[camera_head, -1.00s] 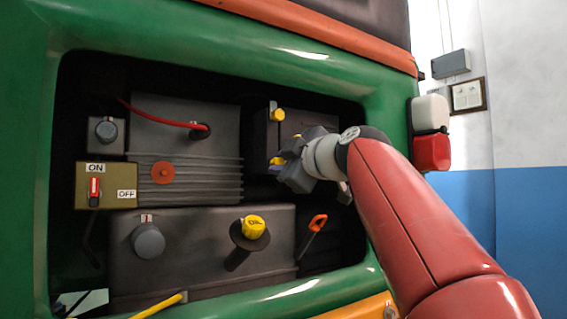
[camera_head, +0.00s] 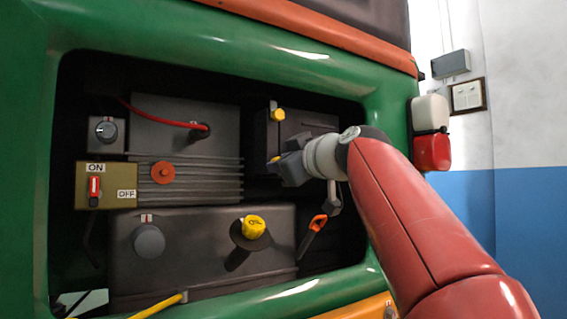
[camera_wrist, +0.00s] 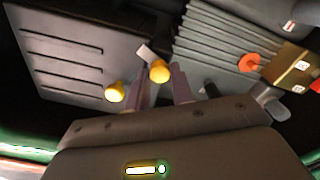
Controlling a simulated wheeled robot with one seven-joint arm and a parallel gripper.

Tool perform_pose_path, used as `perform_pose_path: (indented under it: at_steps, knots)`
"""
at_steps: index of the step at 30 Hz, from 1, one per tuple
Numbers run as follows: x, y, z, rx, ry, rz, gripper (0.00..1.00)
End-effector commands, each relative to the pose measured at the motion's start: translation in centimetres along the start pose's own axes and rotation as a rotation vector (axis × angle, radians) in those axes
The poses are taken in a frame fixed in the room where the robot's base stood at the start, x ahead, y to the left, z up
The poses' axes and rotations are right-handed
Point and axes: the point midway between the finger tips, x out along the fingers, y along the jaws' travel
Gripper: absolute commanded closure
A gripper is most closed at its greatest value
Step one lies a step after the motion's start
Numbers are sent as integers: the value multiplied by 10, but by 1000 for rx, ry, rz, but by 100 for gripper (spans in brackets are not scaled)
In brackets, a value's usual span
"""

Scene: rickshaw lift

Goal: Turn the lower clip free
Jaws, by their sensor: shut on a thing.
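The lower clip (camera_head: 274,159) is a small yellow knob on the left edge of the dark box (camera_head: 296,130), inside the green engine bay. My gripper (camera_head: 279,166) reaches in from the right and is shut on this clip. In the wrist view the held clip (camera_wrist: 159,70) sits between my fingertips (camera_wrist: 158,76), with a pale tab (camera_wrist: 145,52) beside it. The fingers hide part of the clip in the head view. The upper clip (camera_head: 278,115), also yellow, is above my gripper and apart from it.
A ribbed grey block (camera_head: 205,180) and a battery with a red cable (camera_head: 168,118) lie left of my gripper. A yellow oil cap (camera_head: 254,227) and an orange-handled dipstick (camera_head: 318,222) are below. The green frame (camera_head: 388,150) surrounds the opening.

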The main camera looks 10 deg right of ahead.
Motion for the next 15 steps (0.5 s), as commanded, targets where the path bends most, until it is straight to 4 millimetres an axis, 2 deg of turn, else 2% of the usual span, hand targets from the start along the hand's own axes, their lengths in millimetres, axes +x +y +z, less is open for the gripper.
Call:
perform_pose_path:
  at_steps: [15]
  knots:
    - [0,0,1,490,-4,-2,100]
